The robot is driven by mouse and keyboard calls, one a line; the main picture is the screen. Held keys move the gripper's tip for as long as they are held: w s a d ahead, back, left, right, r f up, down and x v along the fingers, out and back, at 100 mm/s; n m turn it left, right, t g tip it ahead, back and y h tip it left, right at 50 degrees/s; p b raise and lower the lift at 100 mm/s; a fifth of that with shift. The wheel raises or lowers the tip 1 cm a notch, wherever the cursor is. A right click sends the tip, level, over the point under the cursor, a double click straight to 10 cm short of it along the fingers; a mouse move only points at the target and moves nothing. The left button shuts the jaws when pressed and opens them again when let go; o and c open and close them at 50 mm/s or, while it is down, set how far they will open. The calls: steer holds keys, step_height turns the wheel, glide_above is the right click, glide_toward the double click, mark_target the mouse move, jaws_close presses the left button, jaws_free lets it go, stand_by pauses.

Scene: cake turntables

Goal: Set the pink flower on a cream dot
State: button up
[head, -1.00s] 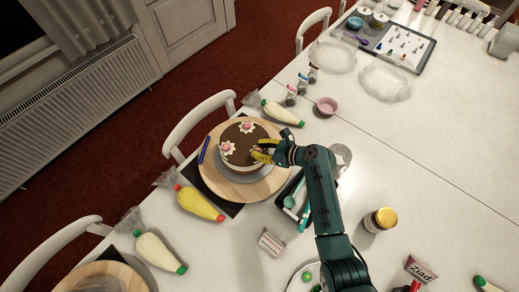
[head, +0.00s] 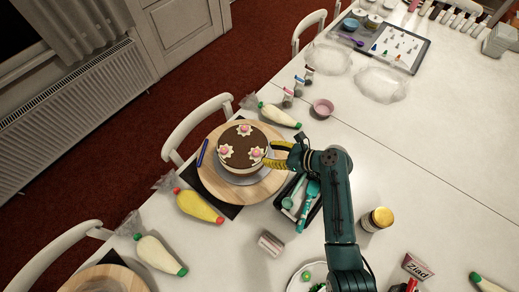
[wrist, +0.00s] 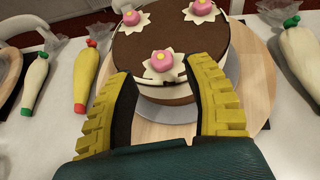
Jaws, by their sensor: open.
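A round cake (head: 240,148) with a brown top and cream side stands on the turntable. Three pink flowers sit on its top, each on a star-shaped cream dot: one at the back (head: 245,129), one at the left (head: 226,151) and one at the right (head: 256,153). In the wrist view the nearest pink flower (wrist: 161,60) rests on its cream dot (wrist: 165,76) near the cake's edge. My gripper (head: 270,156) is open, its yellow fingers beside the cake's right edge. In the wrist view its fingers (wrist: 161,75) are apart on either side of the nearest flower, touching nothing clearly.
The round wooden board (head: 213,183) lies under the cake. Piping bags lie around it, one yellow (head: 198,205). A tray of tools (head: 307,212) sits right of the board, close to my arm. The table's right side is mostly clear.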

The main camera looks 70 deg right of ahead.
steer(key=v, duration=0.6)
steer(key=shift+p, duration=0.35)
steer(key=shift+s, duration=0.1)
steer(key=w+a+r+n+h, duration=0.1)
steer(key=w+a+r+n, duration=0.2)
steer(key=w+r+n, duration=0.55)
steer(key=w+a+r+n, duration=0.2)
steer(key=w+r+n, duration=0.6)
steer(key=w, duration=0.1)
steer(key=w+a+r+n+t, duration=0.4)
steer(key=w+a+r+n, duration=0.2)
steer(key=a+r+n, duration=0.55)
steer(key=s+a+r+n+t+y, duration=0.1)
steer(key=s+a+r+n+t, duration=0.1)
steer(key=a+r+n, duration=0.2)
steer(key=s+a+r+n+t+y, duration=0.1)
steer(key=a+r+n+t, duration=0.2)
steer(key=a+r, duration=0.8)
step_height(320, 180, up, 5)
steer(key=shift+s+f+n+t, duration=0.1)
steer(key=shift+s+n+t, duration=0.25)
steer(key=shift+n, duration=0.75)
